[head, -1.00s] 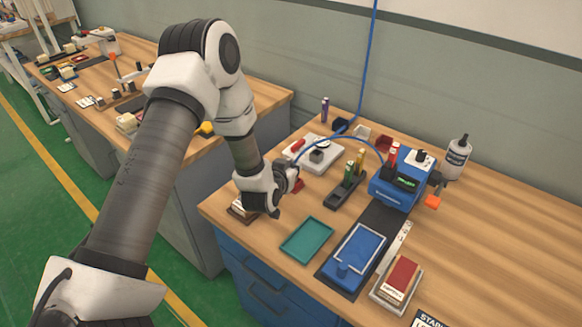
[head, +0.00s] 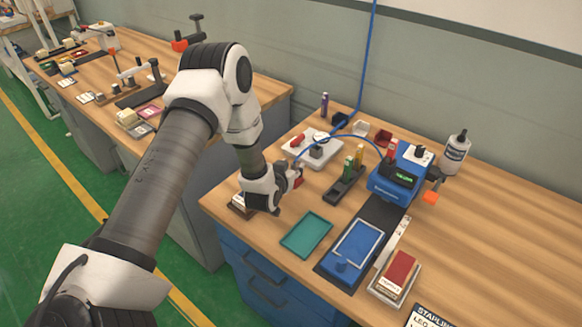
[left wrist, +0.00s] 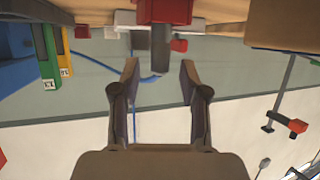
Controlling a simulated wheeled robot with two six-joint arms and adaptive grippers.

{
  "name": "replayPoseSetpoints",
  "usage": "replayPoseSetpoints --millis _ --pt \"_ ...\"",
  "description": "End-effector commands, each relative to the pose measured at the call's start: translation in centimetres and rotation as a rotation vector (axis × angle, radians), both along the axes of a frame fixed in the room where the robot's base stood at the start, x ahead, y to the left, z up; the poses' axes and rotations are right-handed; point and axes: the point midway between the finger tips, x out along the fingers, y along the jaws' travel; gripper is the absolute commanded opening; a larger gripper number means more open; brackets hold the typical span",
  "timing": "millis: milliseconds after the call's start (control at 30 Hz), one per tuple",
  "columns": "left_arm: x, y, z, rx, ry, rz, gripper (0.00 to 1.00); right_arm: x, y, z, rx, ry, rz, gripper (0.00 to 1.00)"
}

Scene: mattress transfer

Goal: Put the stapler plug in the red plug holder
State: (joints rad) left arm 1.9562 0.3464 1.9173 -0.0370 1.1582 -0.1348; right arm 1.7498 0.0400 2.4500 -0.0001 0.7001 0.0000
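The red plug holder (head: 299,176) stands on the workbench, just right of my left gripper (head: 281,180), which partly hides it. In the left wrist view, which is upside down, the red holder (left wrist: 165,11) is at the top centre. The dark grey stapler plug (left wrist: 160,50) sticks upright out of it, with the blue hose (left wrist: 148,79) at its free end. My left gripper (left wrist: 160,68) is open, with its fingers apart on either side of the plug in the picture. I see no finger touching the plug; their exact distance is unclear. My right gripper is not in view.
A blue machine (head: 398,177) stands to the right, with the hose arching over from it. A black rack (head: 344,187) with coloured pieces, a teal tray (head: 306,235) and a white device (head: 313,148) are close by.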

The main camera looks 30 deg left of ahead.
Motion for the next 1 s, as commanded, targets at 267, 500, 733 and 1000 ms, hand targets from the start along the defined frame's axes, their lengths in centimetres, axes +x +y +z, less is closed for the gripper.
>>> replayPoseSetpoints --millis 267,500,733,1000 --pt "-1.6 -0.4 0.8 -0.002 0.002 0.001 0.44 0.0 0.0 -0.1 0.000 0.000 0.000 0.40" --pt "-7.2 -1.7 3.1 -0.004 0.001 0.002 0.44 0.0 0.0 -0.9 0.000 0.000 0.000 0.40" --pt "-10.6 -2.5 4.7 -0.001 0.001 0.000 0.44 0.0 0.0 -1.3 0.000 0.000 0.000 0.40" --pt "-10.8 -2.6 4.9 0.000 0.000 0.000 0.44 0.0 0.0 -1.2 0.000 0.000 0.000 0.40"
